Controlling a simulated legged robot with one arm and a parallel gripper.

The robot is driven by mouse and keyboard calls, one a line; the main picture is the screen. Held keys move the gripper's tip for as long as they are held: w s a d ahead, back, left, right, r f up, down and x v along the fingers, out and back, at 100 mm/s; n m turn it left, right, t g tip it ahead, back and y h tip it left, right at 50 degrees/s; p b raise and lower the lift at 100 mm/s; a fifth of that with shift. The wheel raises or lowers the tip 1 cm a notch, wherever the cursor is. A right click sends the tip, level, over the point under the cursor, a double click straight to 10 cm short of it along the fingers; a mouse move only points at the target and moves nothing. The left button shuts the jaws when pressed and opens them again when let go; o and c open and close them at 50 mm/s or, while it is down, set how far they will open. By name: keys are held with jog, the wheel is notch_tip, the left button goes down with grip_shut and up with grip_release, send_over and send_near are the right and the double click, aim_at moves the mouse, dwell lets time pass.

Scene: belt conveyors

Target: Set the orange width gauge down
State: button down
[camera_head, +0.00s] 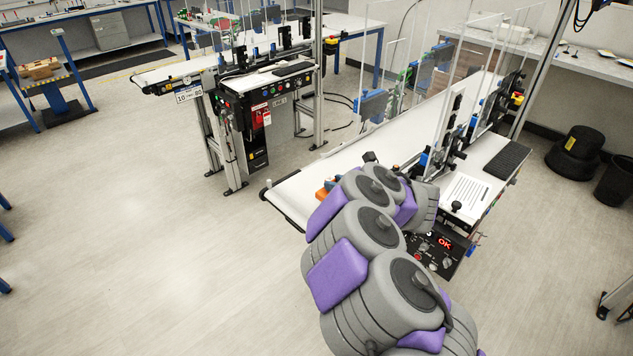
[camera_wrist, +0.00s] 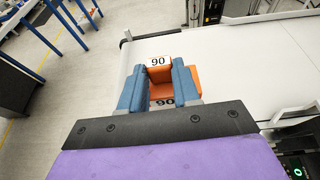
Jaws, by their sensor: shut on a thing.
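The orange width gauge (camera_wrist: 161,91) is a U-shaped block with white labels reading 90. My gripper (camera_wrist: 158,73) is shut on it, with a blue finger on each side. In the wrist view the gauge is over the near end of the white conveyor belt (camera_wrist: 235,60). I cannot tell whether it touches the belt. In the head view only a small orange patch of the gauge (camera_head: 322,192) shows by the belt's left end. My arm hides the rest of it and most of the gripper.
The belt (camera_head: 365,158) has clear white surface beyond the gauge. Clear guard panels and black side fixtures (camera_head: 448,140) stand farther along it. A second conveyor (camera_head: 262,80) stands at the back left, across open floor.

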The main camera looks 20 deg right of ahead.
jog(key=w+a, duration=0.1)
jog(key=w, duration=0.1)
jog(key=w+a, duration=0.1)
jog(key=w, duration=0.2)
jog(key=w+a, duration=0.1)
jog(key=w, duration=0.2)
jog(key=shift+w+a+f+b, duration=0.2)
jog(key=shift+f+b, duration=0.1)
jog(key=shift+w, duration=0.6)
jog(key=f, duration=0.2)
jog(key=d+f+b, duration=0.1)
jog(key=shift+f, duration=0.4)
jog(key=shift+a, duration=0.5)
jog(key=c, duration=1.2)
grip_release()
jog(key=o, duration=0.4)
jog(key=shift+d, duration=0.4)
